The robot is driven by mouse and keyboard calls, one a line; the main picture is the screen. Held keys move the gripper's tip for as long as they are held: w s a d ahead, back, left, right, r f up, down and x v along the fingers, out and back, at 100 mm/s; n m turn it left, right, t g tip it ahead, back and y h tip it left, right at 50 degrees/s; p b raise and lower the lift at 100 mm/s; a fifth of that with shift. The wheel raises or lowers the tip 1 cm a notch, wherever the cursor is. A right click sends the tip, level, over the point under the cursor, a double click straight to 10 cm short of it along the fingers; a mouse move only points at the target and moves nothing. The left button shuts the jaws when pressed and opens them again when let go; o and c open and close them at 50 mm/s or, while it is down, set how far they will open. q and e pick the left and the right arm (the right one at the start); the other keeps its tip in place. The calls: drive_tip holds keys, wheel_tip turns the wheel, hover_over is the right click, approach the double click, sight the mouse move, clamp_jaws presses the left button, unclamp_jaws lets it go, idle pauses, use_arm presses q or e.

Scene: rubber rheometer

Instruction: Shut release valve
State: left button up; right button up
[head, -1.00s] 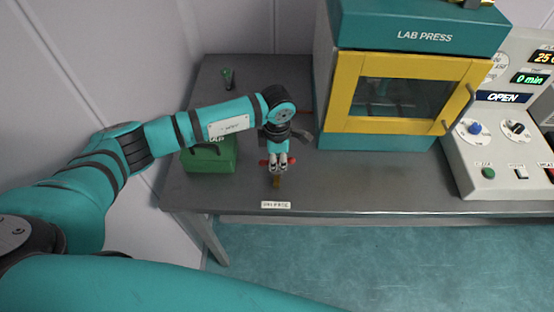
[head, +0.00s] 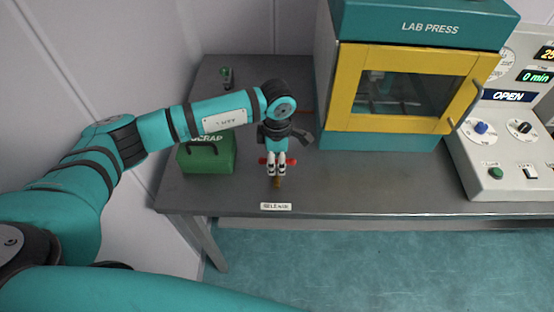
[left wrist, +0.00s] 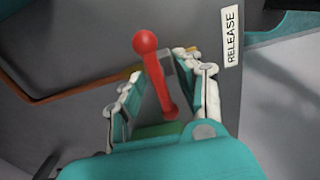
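The release valve has a red lever handle (head: 291,162) on a small brass body (head: 277,182), near the table's front edge. My left gripper (head: 277,171) points down over the valve, with red showing on both sides of its fingers. In the left wrist view the red lever (left wrist: 147,46), with a round knob at one end, runs between the two fingers. The fingers (left wrist: 160,68) stand apart with gaps beside the lever, so the gripper looks open around it. The "RELEASE" label (left wrist: 231,36) lies beside it. My right gripper is not in view.
A green scrap box (head: 220,160) stands left of the valve. The lab press (head: 440,28), with a yellow-framed door (head: 347,95), stands to the right, and a control panel (head: 500,140) beyond it. A small green-topped item (head: 226,72) is at the back left.

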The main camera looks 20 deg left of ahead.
sight(277, 160)
use_arm(q)
wheel_tip(277, 160, up, 12)
idle(0.6)
idle(0.4)
